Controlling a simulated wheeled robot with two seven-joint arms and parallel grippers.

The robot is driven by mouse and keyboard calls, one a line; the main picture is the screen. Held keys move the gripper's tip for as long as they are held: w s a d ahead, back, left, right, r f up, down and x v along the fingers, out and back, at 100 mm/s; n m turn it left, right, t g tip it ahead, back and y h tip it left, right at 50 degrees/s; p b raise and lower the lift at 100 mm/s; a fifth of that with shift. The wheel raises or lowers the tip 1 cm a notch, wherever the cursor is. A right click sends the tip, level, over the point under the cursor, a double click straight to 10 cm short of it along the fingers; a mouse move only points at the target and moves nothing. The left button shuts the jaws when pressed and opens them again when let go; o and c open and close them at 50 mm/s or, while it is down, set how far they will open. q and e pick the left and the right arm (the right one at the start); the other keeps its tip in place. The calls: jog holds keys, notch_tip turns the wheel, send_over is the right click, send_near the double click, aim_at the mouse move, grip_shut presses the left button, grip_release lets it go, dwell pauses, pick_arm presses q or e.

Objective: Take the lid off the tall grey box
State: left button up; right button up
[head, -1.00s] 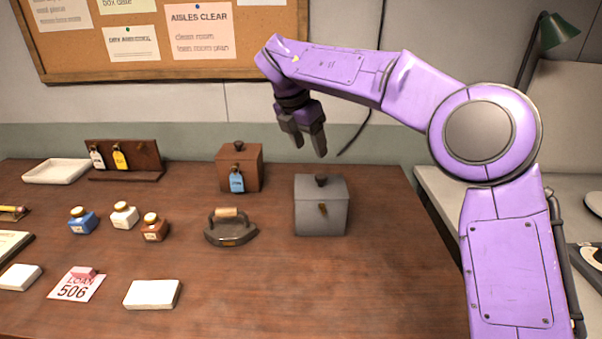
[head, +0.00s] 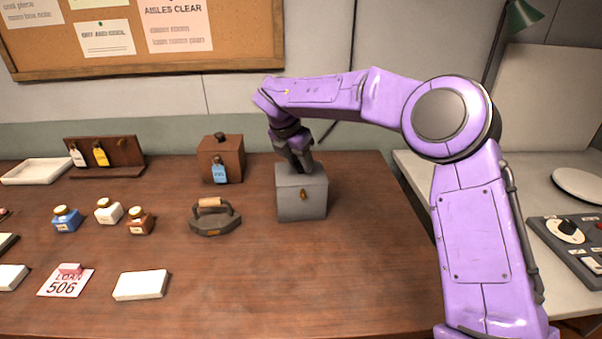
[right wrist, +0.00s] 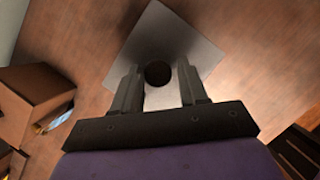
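The tall grey box (head: 301,198) stands upright on the brown table, its lid (head: 314,180) on top and a small brass-coloured catch on its front. My right gripper (head: 303,168) points down over the lid, at the height of the lid's dark knob, which it hides in the head view. In the right wrist view the round knob (right wrist: 158,74) shows between the two open fingers of the gripper (right wrist: 158,82), with a gap on each side, over the grey lid (right wrist: 172,40). My left gripper is in neither view.
A brown box (head: 221,160) with a blue tag stands behind and left of the grey box. An old iron (head: 215,219) is to its left, with several ink bottles farther left. A white block (head: 141,285) lies in front. The table's front right is clear.

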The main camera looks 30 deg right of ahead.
jog(key=shift+w, duration=0.1)
jog(key=c, duration=0.6)
